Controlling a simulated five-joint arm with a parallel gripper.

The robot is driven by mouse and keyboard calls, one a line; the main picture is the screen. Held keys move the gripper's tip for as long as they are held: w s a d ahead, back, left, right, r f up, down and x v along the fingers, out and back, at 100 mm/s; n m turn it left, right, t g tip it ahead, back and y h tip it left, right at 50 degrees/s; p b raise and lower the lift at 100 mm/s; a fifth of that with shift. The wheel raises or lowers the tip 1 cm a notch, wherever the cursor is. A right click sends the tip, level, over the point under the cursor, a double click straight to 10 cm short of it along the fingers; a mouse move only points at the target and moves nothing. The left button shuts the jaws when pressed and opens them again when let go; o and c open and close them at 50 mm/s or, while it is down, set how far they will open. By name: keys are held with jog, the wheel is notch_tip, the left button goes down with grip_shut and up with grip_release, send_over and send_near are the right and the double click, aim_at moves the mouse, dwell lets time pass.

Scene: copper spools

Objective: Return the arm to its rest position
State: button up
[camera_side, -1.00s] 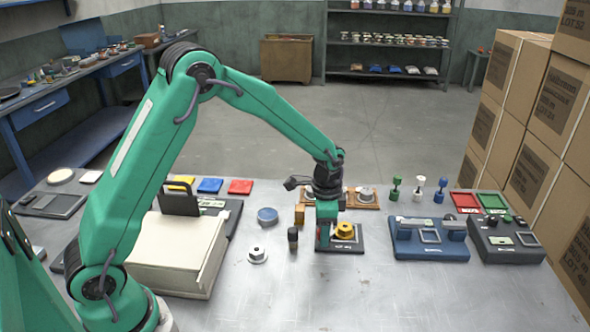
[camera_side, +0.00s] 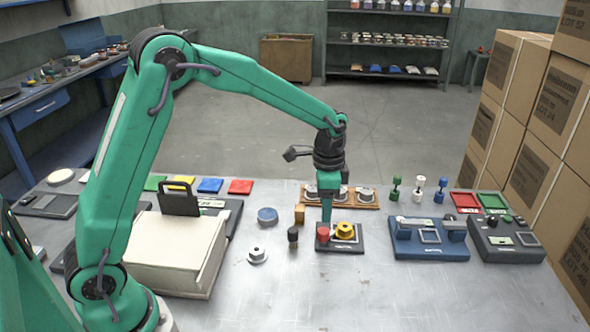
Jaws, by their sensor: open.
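My green arm reaches over the metal table from the left. My gripper (camera_side: 327,208) points down above a small dark pad (camera_side: 353,246), with its jaws open. A red piece (camera_side: 323,234) stands on the pad just below the fingertips, and I see nothing held. A yellow spool (camera_side: 345,231) sits on the same pad, to the right of the red piece. The fingers overlap one another in this view, so the gap between them is hard to see.
A wooden rack (camera_side: 363,199) with grey spools stands just behind my gripper. A cream box (camera_side: 175,250) is at left. A blue fixture (camera_side: 430,240) and a dark fixture (camera_side: 506,240) are at right. The table's front middle is clear.

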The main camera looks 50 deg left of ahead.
jog(key=shift+r, duration=0.15)
jog(key=s+a+r+n+t, duration=0.2)
jog(key=s+r+n, duration=0.1)
jog(key=s+r, duration=0.75)
jog(key=s+a+r+n+t, duration=0.2)
jog(key=s+n, duration=0.3)
jog(key=s, duration=0.9)
jog(key=shift+r+t, duration=0.3)
jog(key=shift+t, duration=0.5)
